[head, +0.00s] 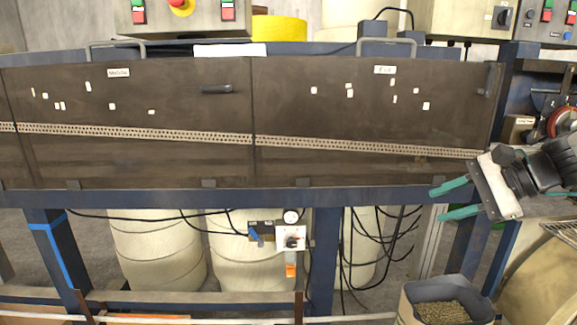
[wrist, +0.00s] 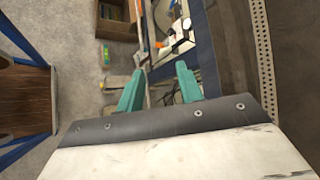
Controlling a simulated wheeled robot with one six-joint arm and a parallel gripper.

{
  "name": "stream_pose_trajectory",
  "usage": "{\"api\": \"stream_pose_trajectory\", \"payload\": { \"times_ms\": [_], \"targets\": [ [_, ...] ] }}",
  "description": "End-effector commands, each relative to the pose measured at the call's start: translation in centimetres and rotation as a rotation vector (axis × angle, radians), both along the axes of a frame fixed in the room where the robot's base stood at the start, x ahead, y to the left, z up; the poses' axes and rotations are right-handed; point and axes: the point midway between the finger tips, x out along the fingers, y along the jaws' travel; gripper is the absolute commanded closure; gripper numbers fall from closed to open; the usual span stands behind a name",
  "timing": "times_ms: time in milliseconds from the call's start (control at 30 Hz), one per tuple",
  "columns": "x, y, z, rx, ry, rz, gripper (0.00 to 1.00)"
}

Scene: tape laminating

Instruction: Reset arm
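My gripper (head: 452,199) is at the right of the head view, in front of the right end of the machine's blue front rail (head: 240,200). Its two teal fingers point left and stand apart with nothing between them. In the wrist view the gripper (wrist: 158,85) also shows both teal fingers apart and empty. The arm comes in from the right edge of the head view.
Dark cover panels (head: 180,165) with a perforated strip (head: 350,145) span the machine behind my gripper. A bin of pellets (head: 408,308) stands on the floor below it. Cables (head: 375,235) and a switch box (head: 290,238) hang under the rail.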

Motion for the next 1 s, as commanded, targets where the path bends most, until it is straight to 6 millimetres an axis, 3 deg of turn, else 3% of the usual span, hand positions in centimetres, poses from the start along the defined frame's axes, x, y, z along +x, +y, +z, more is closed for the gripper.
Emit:
{"api": "stream_pose_trajectory", "payload": {
  "times_ms": [33, 167, 300, 400, 567, 1000],
  "targets": [
    [-2.9, 1.8, -1.1, -0.115, 0.006, 0.120, 0.64],
    [-10.6, 3.7, -4.3, -0.437, 0.020, 0.454, 0.64],
    [-17.7, 3.2, -6.5, -0.770, 0.011, 0.797, 0.64],
    [-20.7, 2.4, -7.0, -0.947, -0.009, 0.957, 0.64],
    [-22.7, 3.1, -6.6, -1.060, -0.084, 1.045, 0.64],
    [-22.7, 4.0, -5.9, -1.074, -0.132, 1.066, 0.64]
  ]
}}
